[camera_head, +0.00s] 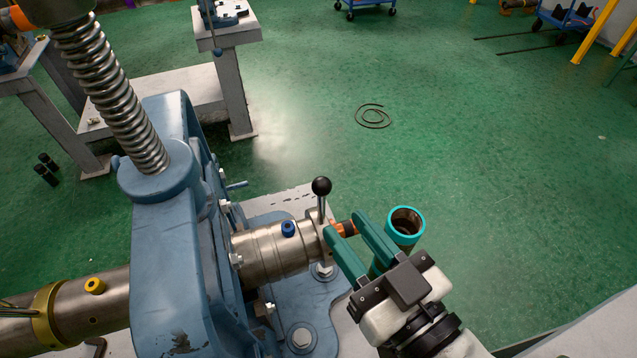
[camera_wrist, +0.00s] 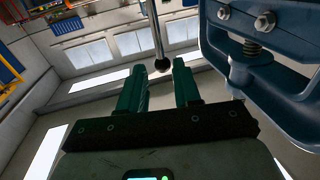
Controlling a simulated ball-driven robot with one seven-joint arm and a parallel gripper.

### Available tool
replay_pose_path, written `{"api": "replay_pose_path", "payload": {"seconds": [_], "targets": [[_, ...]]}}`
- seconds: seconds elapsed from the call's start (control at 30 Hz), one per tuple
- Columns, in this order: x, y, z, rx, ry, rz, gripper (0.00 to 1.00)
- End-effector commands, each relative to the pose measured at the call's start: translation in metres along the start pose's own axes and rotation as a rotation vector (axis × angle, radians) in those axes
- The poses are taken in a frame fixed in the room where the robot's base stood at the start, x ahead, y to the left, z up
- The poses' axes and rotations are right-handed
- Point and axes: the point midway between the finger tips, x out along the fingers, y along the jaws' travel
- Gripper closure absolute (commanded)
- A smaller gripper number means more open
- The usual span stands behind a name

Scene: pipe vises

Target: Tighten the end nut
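A steel pipe (camera_head: 272,252) sticks out of the blue vise toward the right. At its right end is a collar with an upright lever topped by a black ball (camera_head: 321,186). A small orange and dark piece (camera_head: 347,228) shows just beyond the collar, partly behind my fingers; I cannot tell which part is the end nut. My gripper (camera_head: 345,222) has two green fingers, spread apart, with their tips close to the collar and the orange piece. In the wrist view the ball lever (camera_wrist: 162,64) appears between and beyond the fingertips, with a visible empty gap between the fingers.
The blue vise (camera_head: 178,230) with its tall screw (camera_head: 108,90) stands left of my gripper. A teal-rimmed tube (camera_head: 405,222) is just right of my fingers. A blue bolt head (camera_head: 288,228) is on the pipe. Green floor (camera_head: 480,180) is open to the right.

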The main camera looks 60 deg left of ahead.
Motion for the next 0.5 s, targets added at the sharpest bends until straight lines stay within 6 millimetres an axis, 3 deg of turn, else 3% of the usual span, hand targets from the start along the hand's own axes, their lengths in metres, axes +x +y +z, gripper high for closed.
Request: {"api": "replay_pose_path", "payload": {"seconds": [0.2,0.5], "targets": [[0.042,-0.001,-0.002,0.0,0.0,-0.004,0.67],[0.072,0.0,-0.001,0.0,0.0,-0.001,0.67]]}}
